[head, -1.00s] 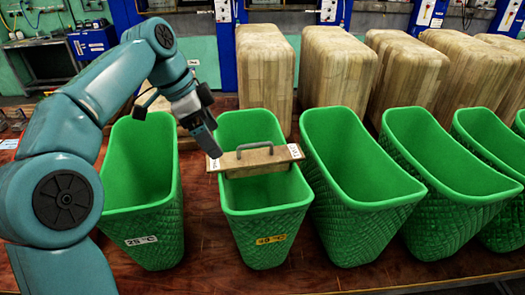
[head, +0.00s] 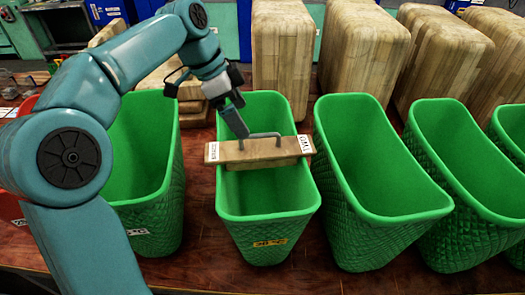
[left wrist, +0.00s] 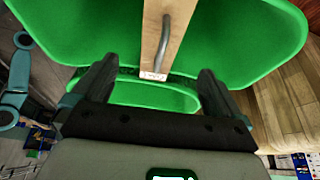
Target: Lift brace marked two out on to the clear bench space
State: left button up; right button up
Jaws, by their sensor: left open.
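The wooden brace (head: 258,153) lies across the rim of a green bin (head: 268,230) with a yellow label on its front. It has a grey metal bar handle (head: 265,135) on top and white labels at both ends; the right one appears to read TWO. My left gripper (head: 236,124) is just above the brace, close to the left part of the handle. In the left wrist view the gripper (left wrist: 157,67) is open and empty, with the brace (left wrist: 150,32) and its handle ahead between the two fingers. My right gripper is not in view.
Another green bin (head: 150,225) stands close on the left, and several more stand in a row to the right (head: 370,180). Tall wooden blocks (head: 282,60) stand behind them. Bare brown bench (head: 210,270) shows in front of the bins.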

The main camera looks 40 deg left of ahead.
pick_arm(q)
send_over(258, 148)
jog(key=s+a, duration=0.2)
notch_tip(258, 148, down, 5)
jog(key=shift+w+r, duration=0.1)
jog(key=shift+d+f, duration=0.1)
jog(key=shift+f, duration=0.1)
jog(key=shift+d+f, duration=0.2)
jog(key=x, duration=0.2)
jog(key=p+x, duration=0.1)
jog(key=x, duration=0.1)
jog(key=shift+w, duration=0.35)
jog(key=shift+f, duration=0.4)
jog(key=shift+d, duration=0.1)
